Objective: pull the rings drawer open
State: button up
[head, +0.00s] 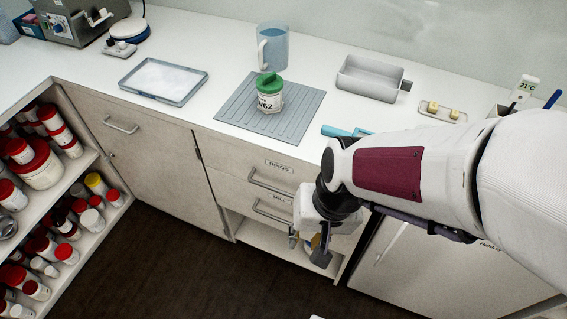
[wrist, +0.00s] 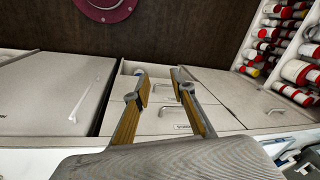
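The rings drawer (head: 235,165) is a cream front with a RINGS label and a bar handle (head: 270,182), under the counter. It looks shut in the head view. In the wrist view, seen upside down, its handle (wrist: 168,109) lies beyond and between my finger links. My gripper (head: 308,246) hangs in front of the cabinet, lower and to the right of that handle in the head view. In the wrist view my gripper (wrist: 160,88) has its two fingers apart with nothing between them. The distance from fingertips to drawer front is hard to tell.
The MILL drawer (head: 232,193) with a similar handle is directly below, above an open shelf (head: 258,235). A cupboard door (head: 140,150) is left. On the counter stand a green-lidded jar (head: 269,98) on a grey mat (head: 232,110) and a jug (head: 279,45). Dark floor (head: 165,260) is clear.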

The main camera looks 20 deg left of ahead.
jog(key=s+a+f+m+t+y, duration=0.15)
jog(key=a+f+m, duration=0.25)
jog(key=a+f, duration=1.1)
jog(key=m+t+h, duration=0.4)
jog(key=m+t, duration=1)
jog(key=m, duration=0.4)
send_near(273, 188)
jog(key=w+f, duration=0.2)
jog(key=shift+w+r+m, duration=0.15)
jog(key=shift+r+m, duration=0.15)
jog(key=shift+r, duration=0.05)
jog(key=shift+w, duration=0.1)
jog(key=shift+x, duration=3.8)
